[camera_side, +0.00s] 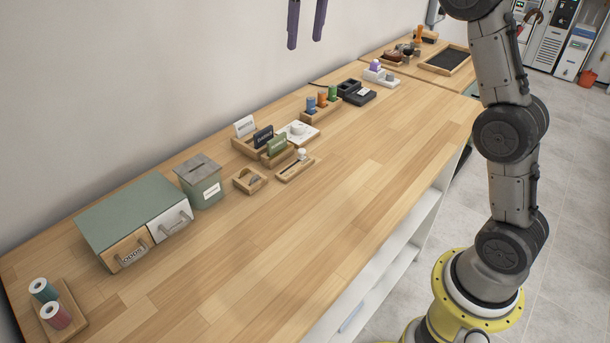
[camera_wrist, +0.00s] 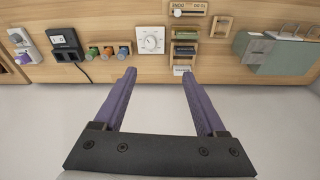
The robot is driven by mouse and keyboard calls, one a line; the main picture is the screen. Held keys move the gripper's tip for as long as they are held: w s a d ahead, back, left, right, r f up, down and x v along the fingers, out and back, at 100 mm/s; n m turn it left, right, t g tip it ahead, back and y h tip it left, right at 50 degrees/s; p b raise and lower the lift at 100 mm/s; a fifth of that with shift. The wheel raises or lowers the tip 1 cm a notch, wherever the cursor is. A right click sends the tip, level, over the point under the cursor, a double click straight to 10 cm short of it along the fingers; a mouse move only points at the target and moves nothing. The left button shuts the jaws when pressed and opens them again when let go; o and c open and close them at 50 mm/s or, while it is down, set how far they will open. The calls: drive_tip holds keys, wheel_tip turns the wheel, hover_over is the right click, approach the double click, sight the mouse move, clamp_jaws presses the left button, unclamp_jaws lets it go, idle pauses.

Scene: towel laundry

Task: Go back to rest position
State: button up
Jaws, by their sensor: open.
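My gripper (camera_side: 307,20) shows at the top of the side view as two purple fingers pointing down, high above the back of the wooden worktop (camera_side: 330,190). In the wrist view my gripper (camera_wrist: 157,75) has its two purple fingers well apart with nothing between them. It is open and empty, and it touches nothing that I can see. The part of my arm just above the fingers is out of the side view. No towel shows in either view.
A green drawer box (camera_side: 130,215), a green lidded bin (camera_side: 200,180), a spool tray (camera_side: 72,317), card holders (camera_side: 262,140) and a rack of coloured bottles (camera_side: 320,103) line the worktop's back. A dark tray (camera_side: 446,59) lies far right. The worktop's front is clear.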

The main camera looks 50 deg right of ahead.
drive_tip(key=s+a+r+n+t, duration=0.1)
drive_tip(key=s+a+r, duration=0.15)
drive_tip(key=s, duration=0.75)
drive_tip(key=s+a+r+t, duration=0.1)
drive_tip(key=s+a, duration=0.2)
drive_tip(key=s, duration=0.7)
drive_tip(key=s+f+t, duration=0.1)
drive_tip(key=s+f, duration=1.1)
drive_tip(key=f, duration=0.3)
drive_tip(key=shift+a+f+t, duration=0.25)
drive_tip(key=shift+a+t, duration=0.15)
drive_tip(key=shift+a, duration=0.05)
drive_tip(key=shift+s, duration=0.1)
